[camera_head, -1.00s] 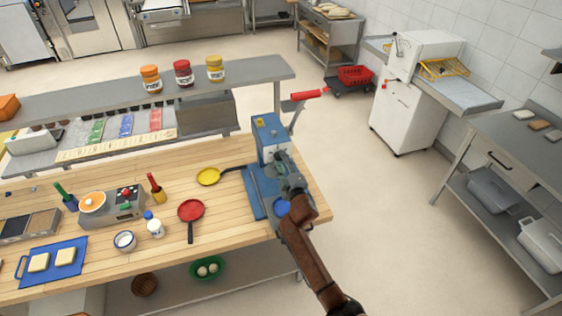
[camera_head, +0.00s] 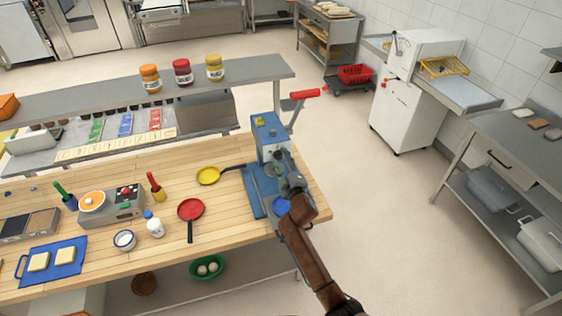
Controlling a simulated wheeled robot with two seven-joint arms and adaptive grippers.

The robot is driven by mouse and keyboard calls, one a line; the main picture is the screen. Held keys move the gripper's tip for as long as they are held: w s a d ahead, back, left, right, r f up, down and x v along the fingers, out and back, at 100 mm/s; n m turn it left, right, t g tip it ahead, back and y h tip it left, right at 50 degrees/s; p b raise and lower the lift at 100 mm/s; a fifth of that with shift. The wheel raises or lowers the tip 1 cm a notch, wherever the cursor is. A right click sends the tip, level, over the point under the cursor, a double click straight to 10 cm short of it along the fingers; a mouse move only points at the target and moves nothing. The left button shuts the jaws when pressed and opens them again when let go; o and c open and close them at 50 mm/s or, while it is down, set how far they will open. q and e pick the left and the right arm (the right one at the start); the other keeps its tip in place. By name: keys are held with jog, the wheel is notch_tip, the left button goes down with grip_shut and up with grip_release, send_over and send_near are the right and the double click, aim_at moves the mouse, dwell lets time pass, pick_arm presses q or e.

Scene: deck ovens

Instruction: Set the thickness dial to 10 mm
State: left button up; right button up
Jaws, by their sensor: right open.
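A blue and grey machine (camera_head: 268,130) with a red-handled lever stands at the right end of the wooden worktop. My right gripper (camera_head: 274,167) is open, close in front of the machine's front face. It overlaps the face in this view, so I cannot tell whether it touches. No thickness dial or scale can be made out clearly; the gripper may hide it. A round blue part (camera_head: 282,205) shows beside my right wrist, low on the machine. My left gripper is not in view.
On the wooden worktop (camera_head: 165,250) lie a yellow pan (camera_head: 208,176) and a red pan (camera_head: 190,209), left of the machine. The red lever handle (camera_head: 304,95) sticks out at upper right. Jars (camera_head: 183,72) stand on the shelf behind. The floor right of the worktop is clear.

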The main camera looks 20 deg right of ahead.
jog(key=s, duration=1.2)
jog(key=shift+d, duration=0.2)
